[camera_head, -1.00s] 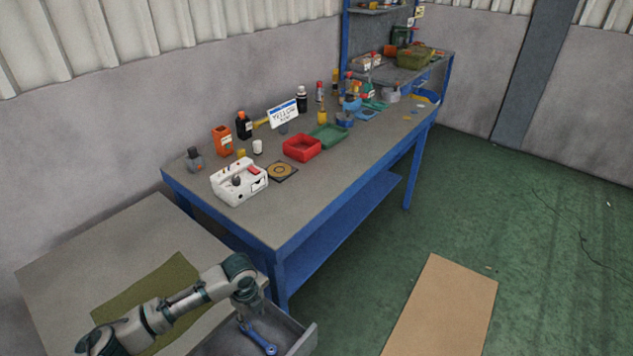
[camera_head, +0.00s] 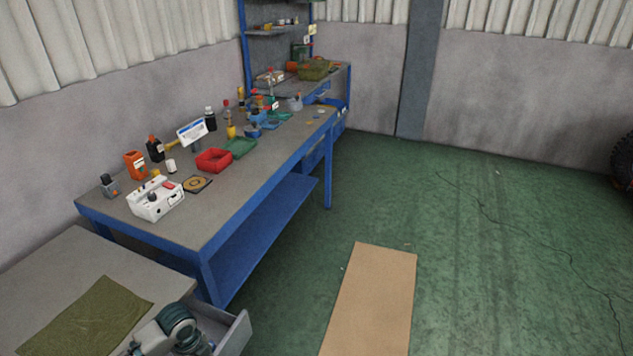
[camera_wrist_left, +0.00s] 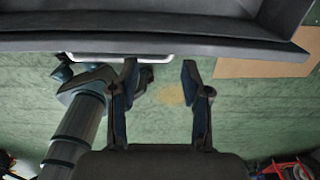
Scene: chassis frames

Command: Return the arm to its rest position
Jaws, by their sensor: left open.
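My left arm (camera_head: 170,330) shows at the bottom left of the head view, bent beside the open drawer (camera_head: 237,335). Its gripper is out of sight there. In the left wrist view my left gripper (camera_wrist_left: 158,78) is open, with nothing between its two fingers. Its fingertips point toward a grey edge (camera_wrist_left: 200,47) that crosses the top of that view. Green floor shows beyond and between the fingers. My right gripper is in neither view.
A green mat (camera_head: 88,318) lies on the grey low table (camera_head: 45,275). The blue workbench (camera_head: 245,185) carries a white device (camera_head: 155,200), a red tray (camera_head: 213,160) and several bottles. A brown board (camera_head: 375,300) lies on the floor; the floor to the right is mostly clear.

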